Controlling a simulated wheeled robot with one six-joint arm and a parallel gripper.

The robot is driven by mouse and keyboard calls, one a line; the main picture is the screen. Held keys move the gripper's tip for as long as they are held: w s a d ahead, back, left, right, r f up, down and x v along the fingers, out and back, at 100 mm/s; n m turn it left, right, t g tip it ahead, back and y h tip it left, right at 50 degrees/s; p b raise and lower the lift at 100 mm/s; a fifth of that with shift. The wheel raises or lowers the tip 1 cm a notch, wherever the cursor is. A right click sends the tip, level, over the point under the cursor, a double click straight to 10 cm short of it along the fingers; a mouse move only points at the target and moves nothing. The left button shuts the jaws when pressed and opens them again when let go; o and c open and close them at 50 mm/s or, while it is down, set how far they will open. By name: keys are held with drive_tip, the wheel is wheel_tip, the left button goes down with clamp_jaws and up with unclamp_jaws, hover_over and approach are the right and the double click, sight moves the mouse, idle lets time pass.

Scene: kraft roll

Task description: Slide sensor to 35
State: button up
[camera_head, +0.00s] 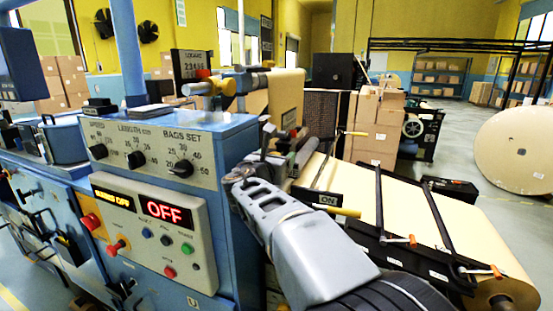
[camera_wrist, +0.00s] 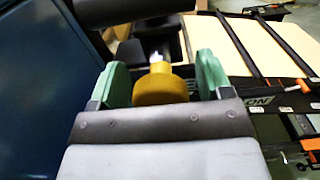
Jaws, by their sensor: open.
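My gripper (camera_wrist: 162,78) is open in the wrist view, with one green finger on each side of a yellow round knob (camera_wrist: 165,88). The knob sits between the fingers on a pale shaft, with dark parts behind it. I see a gap on either side, so the fingers do not appear shut on it. In the head view my grey arm reaches up beside the blue machine, and its end hides what lies behind. I cannot tell for sure that this knob belongs to the sensor. No sensor scale or 35 mark is readable near it.
The blue machine (camera_head: 226,160) with a control panel reading OFF (camera_head: 166,212) stands close on the left. A big paper roll (camera_head: 515,150) stands far right.

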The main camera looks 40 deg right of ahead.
drive_tip(key=b+v, duration=0.2)
drive_tip(key=v, duration=1.1)
drive_tip(key=shift+a+b, duration=0.35)
drive_tip(key=shift+s, duration=0.15)
